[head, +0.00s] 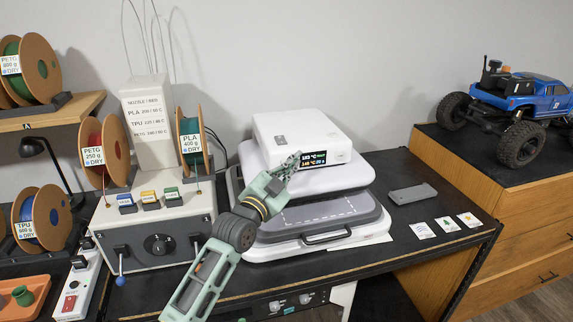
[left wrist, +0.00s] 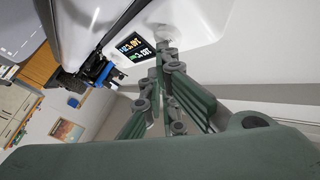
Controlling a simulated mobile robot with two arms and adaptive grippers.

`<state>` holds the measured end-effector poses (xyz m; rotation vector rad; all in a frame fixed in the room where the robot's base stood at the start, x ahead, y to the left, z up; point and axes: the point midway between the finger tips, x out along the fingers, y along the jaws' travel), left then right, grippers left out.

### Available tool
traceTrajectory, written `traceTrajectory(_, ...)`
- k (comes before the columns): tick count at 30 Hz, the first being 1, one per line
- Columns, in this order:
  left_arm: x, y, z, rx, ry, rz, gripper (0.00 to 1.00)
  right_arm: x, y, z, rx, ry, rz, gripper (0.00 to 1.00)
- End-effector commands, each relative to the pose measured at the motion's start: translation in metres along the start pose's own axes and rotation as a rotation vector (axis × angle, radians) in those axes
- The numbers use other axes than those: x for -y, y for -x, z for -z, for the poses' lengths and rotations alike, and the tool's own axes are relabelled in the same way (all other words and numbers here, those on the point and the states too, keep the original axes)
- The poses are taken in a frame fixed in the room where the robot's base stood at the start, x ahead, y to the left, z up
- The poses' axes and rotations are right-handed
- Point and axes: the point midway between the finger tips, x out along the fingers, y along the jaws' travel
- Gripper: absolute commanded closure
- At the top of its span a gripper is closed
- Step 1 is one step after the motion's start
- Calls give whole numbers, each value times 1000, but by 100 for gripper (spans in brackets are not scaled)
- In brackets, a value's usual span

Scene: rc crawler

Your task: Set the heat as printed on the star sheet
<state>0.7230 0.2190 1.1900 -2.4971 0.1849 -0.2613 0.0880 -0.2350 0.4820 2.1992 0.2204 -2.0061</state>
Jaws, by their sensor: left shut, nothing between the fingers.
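The white heat press (head: 330,185) stands on the dark bench. Its top control box (head: 291,128) has a small black display (head: 318,159). The display also shows in the left wrist view (left wrist: 136,46), with two temperature lines, one green and one orange; the digits are too small to read surely. My left gripper (head: 297,159) is shut and empty, its tips close in front of the panel at the display's left side. In the left wrist view its tips (left wrist: 165,58) are beside the display; I cannot tell whether they touch. The star sheet (head: 469,220) lies at the bench's right; its print is unreadable.
Two more small cards (head: 422,230) lie left of the star sheet. A grey flat block (head: 412,194) lies behind them. A filament dryer box (head: 158,235) with spools stands left of the press. A blue RC crawler (head: 520,100) sits on the wooden cabinet at right.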

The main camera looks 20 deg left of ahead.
Motion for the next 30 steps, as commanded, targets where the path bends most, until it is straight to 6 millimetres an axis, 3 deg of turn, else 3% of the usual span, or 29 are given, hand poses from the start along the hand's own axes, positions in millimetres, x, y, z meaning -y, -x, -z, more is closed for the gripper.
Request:
traceTrajectory(23, 4, -4, -3, 0, -1, 1, 100, 0, -3, 0, 0, 0, 0, 60)
traceTrajectory(30, 0, 1, 1, 1, 0, -1, 100, 0, 4, 0, 0, 0, 0, 60)
